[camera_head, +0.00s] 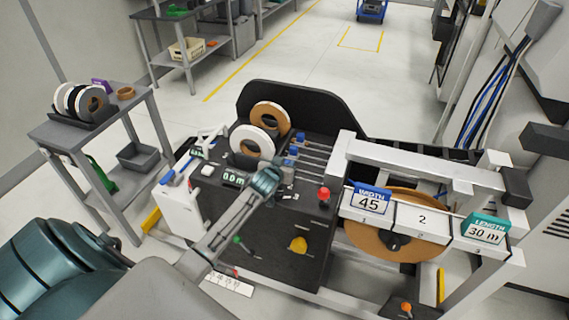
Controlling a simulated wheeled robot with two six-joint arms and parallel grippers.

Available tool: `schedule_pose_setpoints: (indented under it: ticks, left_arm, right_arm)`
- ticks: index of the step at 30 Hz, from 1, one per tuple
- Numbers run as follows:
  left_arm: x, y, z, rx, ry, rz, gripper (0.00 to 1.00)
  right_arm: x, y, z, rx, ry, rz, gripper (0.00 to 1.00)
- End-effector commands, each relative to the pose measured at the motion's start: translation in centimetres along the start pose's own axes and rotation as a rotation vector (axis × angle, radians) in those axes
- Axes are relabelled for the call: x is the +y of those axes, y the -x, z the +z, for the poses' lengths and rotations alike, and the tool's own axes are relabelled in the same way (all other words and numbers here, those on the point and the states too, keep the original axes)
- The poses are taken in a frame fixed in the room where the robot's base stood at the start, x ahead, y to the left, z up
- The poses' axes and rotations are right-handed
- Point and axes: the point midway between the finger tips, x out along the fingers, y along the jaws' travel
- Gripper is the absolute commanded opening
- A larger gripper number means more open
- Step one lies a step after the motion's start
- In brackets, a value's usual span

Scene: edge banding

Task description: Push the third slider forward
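Several sliders with small blue blocks (294,150) sit at the left ends of thin parallel metal rods (317,159) on the dark machine table. I cannot tell which slider counts as the third. My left arm reaches in from the lower left, and its teal wrist is over the table, just in front of the sliders. My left gripper (280,192) is small and partly hidden there. Its fingers are too unclear to tell whether they are open or shut, or touching anything. My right gripper is not in view.
A white roll (252,146) and a brown roll (271,118) stand behind the wrist. A large brown roll (369,241) hangs at right under signs. A grey cart (88,129) stands left.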

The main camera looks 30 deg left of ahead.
Motion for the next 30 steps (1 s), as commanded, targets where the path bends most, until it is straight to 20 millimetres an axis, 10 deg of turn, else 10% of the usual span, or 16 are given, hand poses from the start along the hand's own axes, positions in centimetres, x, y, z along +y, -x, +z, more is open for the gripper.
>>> schedule_pose_setpoints:
  ticks: [5,30]
  left_arm:
    - [0.0,0.0,0.0,0.0,0.0,0.0,0.0]
    - [9.5,0.0,0.1,-0.001,0.002,0.0,0.0]
  right_arm:
    - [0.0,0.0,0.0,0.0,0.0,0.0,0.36]
    - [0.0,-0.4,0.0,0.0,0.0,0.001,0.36]
